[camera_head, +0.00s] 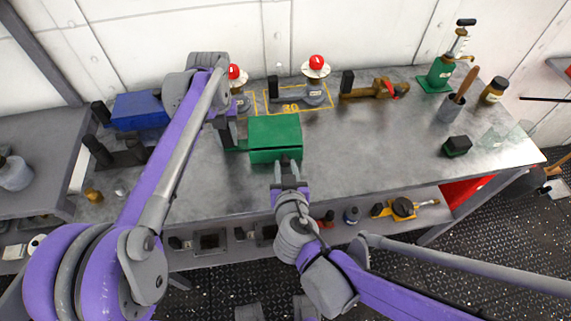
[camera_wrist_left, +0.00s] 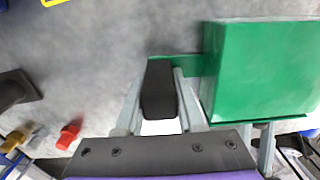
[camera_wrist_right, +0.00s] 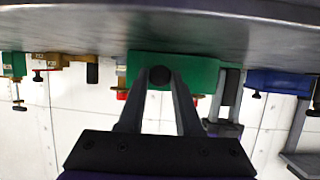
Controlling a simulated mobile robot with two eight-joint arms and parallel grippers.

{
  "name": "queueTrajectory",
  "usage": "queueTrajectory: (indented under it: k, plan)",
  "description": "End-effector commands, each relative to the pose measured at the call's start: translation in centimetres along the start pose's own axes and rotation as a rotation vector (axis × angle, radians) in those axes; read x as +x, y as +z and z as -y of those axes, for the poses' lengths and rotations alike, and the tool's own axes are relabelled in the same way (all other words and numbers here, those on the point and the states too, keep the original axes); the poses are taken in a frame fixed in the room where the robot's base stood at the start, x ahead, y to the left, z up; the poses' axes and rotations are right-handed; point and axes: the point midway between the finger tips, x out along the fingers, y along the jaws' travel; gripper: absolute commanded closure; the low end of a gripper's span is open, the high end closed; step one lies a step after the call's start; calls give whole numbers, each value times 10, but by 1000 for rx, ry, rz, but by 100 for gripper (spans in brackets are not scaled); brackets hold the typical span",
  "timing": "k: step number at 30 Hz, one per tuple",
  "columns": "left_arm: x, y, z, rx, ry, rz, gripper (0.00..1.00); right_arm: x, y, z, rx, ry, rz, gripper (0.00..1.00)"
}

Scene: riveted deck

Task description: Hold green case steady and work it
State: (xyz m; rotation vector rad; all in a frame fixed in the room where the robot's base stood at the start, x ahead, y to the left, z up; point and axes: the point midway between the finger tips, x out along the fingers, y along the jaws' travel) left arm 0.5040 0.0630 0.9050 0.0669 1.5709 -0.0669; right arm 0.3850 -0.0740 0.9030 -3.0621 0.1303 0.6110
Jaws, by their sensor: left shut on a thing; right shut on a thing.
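The green case (camera_head: 275,132) stands on the grey metal bench, its lid down as far as I can see. A green arm with an upright black handle (camera_wrist_left: 158,88) sticks out from its left side. My left gripper (camera_head: 229,128) is shut on this handle, and its fingers lie either side of it in the left wrist view. My right gripper (camera_head: 287,168) is at the case's front face, shut on a small dark round knob (camera_wrist_right: 160,75). In the right wrist view the case (camera_wrist_right: 200,70) appears upside down behind the fingers.
A blue case (camera_head: 140,110) stands left on the bench (camera_head: 350,150). Behind are red-knobbed devices (camera_head: 316,68) in yellow markings and a brass valve (camera_head: 382,88). A small dark green block (camera_head: 457,145) lies right. Bench space right of the case is clear.

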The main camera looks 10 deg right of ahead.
Motion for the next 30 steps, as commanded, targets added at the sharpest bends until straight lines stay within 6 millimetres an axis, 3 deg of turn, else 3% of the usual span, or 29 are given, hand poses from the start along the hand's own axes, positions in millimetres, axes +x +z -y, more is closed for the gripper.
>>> queueTrajectory:
  k: [9, 20, 21, 25, 30]
  plan:
    - [1, 1, 0, -4, 0, 2, 100, -51, 22, 1, -2, -6, -1, 100]
    - [0, 1, 0, -4, 0, 3, 100, -56, 23, 0, -2, -3, -2, 100]
    - [0, 1, 0, -4, 0, 3, 100, -56, 23, 0, -1, -2, -2, 61]
    - [0, 1, 0, -4, 0, 2, 100, -56, 23, 0, -1, -2, -1, 38]
    - [0, 1, 0, -3, 0, 2, 100, -56, 23, 0, -1, -2, -1, 36]
